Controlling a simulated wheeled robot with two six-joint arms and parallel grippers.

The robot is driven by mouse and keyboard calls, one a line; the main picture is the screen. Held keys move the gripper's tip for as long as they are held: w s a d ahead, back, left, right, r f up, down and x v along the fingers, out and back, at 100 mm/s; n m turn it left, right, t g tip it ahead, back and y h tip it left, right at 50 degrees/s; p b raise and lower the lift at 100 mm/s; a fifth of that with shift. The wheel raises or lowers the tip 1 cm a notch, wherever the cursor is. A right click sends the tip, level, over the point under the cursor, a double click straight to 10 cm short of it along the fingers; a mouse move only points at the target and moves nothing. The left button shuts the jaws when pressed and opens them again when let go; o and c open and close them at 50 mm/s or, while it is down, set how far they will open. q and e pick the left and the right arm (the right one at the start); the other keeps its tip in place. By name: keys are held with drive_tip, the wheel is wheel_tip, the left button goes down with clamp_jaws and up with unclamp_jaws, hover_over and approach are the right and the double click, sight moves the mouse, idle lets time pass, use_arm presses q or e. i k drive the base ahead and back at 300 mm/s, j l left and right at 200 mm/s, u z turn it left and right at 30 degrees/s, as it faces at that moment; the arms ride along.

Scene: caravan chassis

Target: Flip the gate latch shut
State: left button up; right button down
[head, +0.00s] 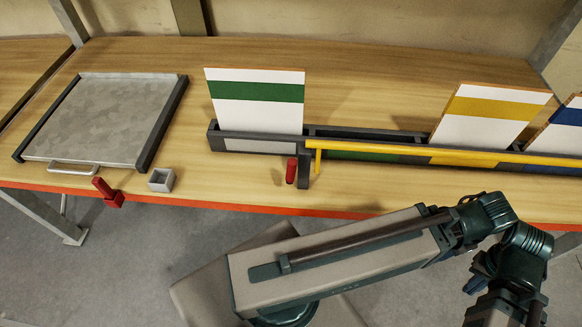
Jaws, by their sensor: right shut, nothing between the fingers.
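The gate is a long yellow bar (440,154) along the front of a dark rack, with a short yellow leg bent down at its left end. The latch's red handle (291,171) stands nearly upright just left of a dark post (304,172), beside that leg. Whether the latch touches the bar I cannot tell. My right gripper (503,305) is low at the bottom right, shut and empty, partly cut off by the frame edge and well away from the latch. My left gripper is not in view.
The dark rack (225,140) holds upright white boards with green, yellow and blue bands. A grey tray (105,115) lies at the left of the wooden bench. A red block-shaped handle (107,192) and a small grey open box (161,180) sit near the front edge.

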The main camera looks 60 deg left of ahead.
sight(292, 162)
drive_tip(key=u, duration=2)
drive_tip(key=k+l+z, duration=0.25)
drive_tip(key=i+l, duration=0.05)
